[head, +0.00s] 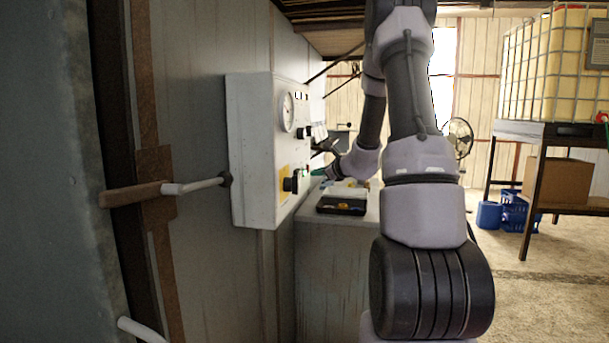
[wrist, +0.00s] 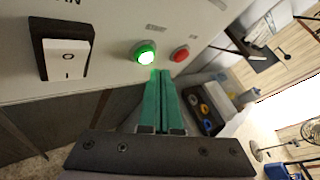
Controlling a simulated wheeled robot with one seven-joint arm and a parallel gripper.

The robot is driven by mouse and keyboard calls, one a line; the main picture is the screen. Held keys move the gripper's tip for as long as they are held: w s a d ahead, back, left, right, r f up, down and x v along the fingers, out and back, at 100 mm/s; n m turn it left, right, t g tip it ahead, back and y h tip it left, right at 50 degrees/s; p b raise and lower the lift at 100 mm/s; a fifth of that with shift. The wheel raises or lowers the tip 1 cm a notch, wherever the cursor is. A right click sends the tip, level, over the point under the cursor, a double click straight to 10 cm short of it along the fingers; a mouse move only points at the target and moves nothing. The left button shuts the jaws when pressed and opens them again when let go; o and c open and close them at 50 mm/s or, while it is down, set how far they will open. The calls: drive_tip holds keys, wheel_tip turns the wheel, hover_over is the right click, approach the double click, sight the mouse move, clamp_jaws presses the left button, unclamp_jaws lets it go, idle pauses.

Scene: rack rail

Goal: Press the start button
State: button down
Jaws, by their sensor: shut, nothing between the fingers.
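A green button (wrist: 145,52), glowing pale in its middle, sits on the white control panel in the wrist view. A red button (wrist: 181,54) is to its right. The buttons are hard to make out there.
A black-framed white rocker switch (wrist: 66,58) is left of the green button. The panel also bears a round gauge (head: 287,112) and a dark knob on yellow. Below, a dark tray (head: 342,205) lies on a bench. A door handle (head: 195,186) juts out at left.

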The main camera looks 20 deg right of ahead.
drive_tip(key=d, duration=0.1)
drive_tip(key=s+d, duration=0.2)
drive_tip(key=shift+s+d, duration=0.25)
drive_tip(key=shift+d, duration=0.1)
idle(0.7)
